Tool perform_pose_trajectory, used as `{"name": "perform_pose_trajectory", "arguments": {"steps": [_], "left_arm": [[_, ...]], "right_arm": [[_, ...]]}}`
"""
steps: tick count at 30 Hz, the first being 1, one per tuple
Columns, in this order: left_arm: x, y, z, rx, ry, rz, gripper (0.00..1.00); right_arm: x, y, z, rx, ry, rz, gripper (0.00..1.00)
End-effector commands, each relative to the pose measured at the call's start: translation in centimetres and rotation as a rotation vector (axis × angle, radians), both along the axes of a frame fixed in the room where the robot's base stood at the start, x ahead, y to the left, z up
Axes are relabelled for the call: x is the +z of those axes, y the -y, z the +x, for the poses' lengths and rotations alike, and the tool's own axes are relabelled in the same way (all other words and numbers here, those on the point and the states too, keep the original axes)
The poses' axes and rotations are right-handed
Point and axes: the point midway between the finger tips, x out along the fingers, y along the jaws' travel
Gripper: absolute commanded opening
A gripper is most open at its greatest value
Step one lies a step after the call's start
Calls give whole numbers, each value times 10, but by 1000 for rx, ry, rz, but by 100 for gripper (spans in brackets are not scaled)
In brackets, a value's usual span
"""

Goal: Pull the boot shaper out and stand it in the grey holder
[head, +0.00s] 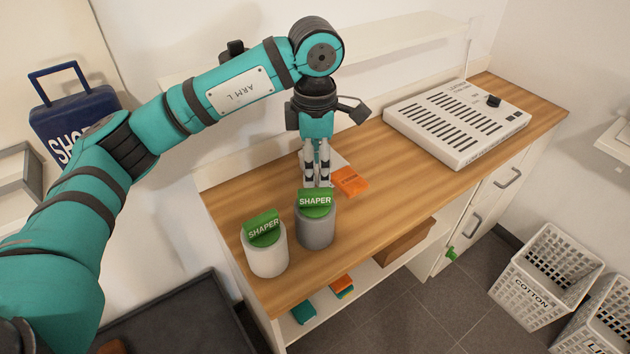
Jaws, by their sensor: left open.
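A green boot shaper (316,199) marked SHAPER stands in the grey holder (316,231) on the wooden counter. A second green shaper (263,227) with the same label sits in a white cylinder (267,259) to the left, its top tilted. My left gripper (317,182) points straight down just above and behind the top of the shaper in the grey holder. Its fingers are open with a narrow gap, and nothing shows between them. Whether the fingertips touch the shaper cannot be told. The lower part of each shaper is hidden inside its cylinder. My right gripper is not in view.
An orange block (350,181) lies right of my left gripper. A white slotted unit (457,122) occupies the counter's far right. White baskets (546,276) stand on the floor at right. A blue case (73,124) is at left. The counter's middle (400,185) is clear.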

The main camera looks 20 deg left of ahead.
Motion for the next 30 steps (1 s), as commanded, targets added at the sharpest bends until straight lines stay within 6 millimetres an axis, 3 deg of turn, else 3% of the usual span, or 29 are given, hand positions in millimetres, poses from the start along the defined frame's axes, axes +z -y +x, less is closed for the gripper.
{"name": "perform_pose_trajectory", "arguments": {"steps": [3,9,30], "left_arm": [[24,0,0,0,2,0,46],[47,0,0,0,0,0,46],[52,0,0,0,-1,1,46]], "right_arm": [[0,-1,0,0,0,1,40],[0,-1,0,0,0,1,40],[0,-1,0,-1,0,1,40]]}}
